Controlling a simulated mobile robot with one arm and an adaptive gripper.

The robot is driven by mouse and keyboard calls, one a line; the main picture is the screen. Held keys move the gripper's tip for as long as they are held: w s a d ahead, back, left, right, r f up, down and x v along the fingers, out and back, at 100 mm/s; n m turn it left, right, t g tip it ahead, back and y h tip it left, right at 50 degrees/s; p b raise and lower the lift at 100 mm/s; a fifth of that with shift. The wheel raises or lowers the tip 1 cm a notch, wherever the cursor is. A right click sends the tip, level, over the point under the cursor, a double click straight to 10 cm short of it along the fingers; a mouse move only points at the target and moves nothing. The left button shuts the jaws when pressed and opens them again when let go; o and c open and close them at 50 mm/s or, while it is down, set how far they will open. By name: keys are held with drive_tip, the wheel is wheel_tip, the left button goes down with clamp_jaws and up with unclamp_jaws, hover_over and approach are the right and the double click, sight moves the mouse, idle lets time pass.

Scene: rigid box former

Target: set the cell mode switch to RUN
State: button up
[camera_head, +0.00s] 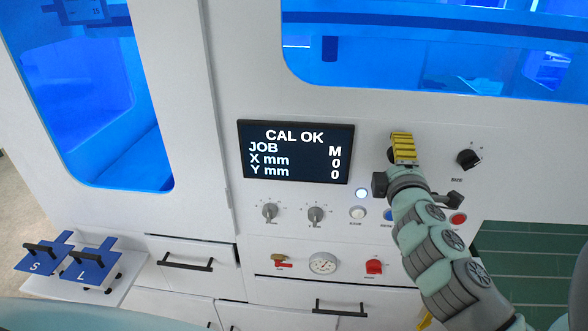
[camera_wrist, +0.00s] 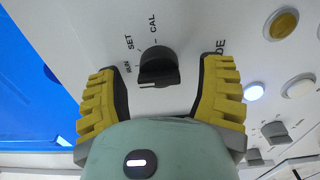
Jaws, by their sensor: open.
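The mode switch (camera_wrist: 158,68) is a black rotary knob on the white panel, labelled RUN, SET and CAL around its left and upper side in the wrist view. I cannot tell for sure which label its pointer faces. My gripper (camera_wrist: 162,88) is open, with one yellow ribbed finger on each side of the knob; whether either touches it is unclear. In the head view my gripper (camera_head: 403,148) is at the panel right of the display, and mostly hides the switch. The display (camera_head: 296,152) reads CAL OK, JOB M, X mm 0, Y mm 0.
Another black knob (camera_head: 469,158) is to the right. A lit white lamp (camera_head: 361,193), a white button (camera_head: 357,212) and a red button (camera_head: 458,219) lie below, close to my arm. Two grey knobs (camera_head: 270,211) (camera_head: 315,214) sit under the display. Blue plates (camera_head: 88,266) rest at lower left.

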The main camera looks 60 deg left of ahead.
drive_tip(key=v, duration=0.7)
idle(0.6)
